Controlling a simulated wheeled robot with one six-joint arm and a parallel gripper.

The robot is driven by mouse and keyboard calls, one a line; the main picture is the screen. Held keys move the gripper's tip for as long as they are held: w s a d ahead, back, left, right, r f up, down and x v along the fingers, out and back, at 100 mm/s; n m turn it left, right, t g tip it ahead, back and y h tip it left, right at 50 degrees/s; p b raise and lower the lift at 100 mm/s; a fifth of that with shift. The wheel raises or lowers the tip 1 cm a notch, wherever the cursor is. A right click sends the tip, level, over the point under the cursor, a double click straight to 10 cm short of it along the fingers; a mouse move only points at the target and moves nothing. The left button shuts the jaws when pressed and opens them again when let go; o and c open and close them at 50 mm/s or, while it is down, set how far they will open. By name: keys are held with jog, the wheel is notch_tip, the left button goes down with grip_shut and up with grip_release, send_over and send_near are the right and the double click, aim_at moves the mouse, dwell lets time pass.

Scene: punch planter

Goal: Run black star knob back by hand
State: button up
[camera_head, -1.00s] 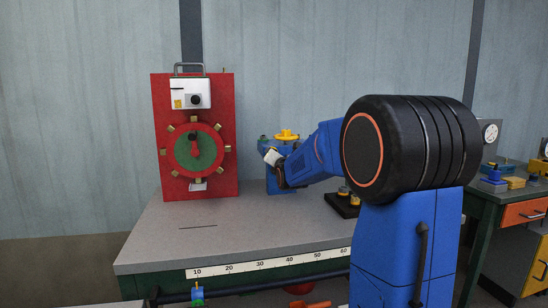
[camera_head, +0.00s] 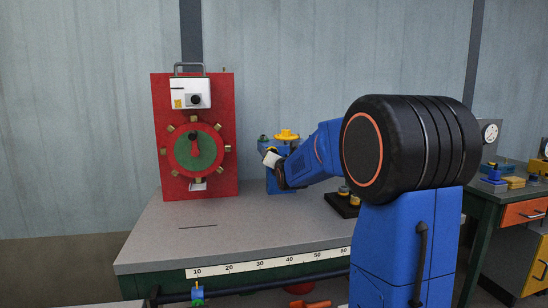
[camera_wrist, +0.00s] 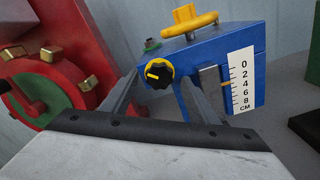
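The black star knob (camera_wrist: 159,73) sits on the near face of a blue block (camera_wrist: 215,65), in the wrist view. It is lobed, with a yellow pointer line turned to the left and a yellow rim behind it. My gripper (camera_wrist: 157,80) is open, with one grey finger on each side of the knob and small gaps showing. I cannot tell how deep the fingertips reach along it. In the head view my gripper (camera_head: 271,160) is at the block (camera_head: 285,183), and the knob is hidden there.
A yellow handwheel (camera_wrist: 190,22) and a small green knob (camera_wrist: 151,44) stand on top of the block. A red panel (camera_head: 226,105) with a green-centred wheel (camera_head: 178,151) stands close to the left. The bench front (camera_head: 190,240) is clear.

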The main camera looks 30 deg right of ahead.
jog(key=shift+r, duration=0.15)
jog(key=v, duration=1.7)
jog(key=shift+s, duration=0.2)
jog(key=shift+s, duration=0.1)
jog(key=v, duration=1.7)
jog(key=shift+r, duration=0.15)
jog(key=shift+a, duration=0.1)
dwell(0.3)
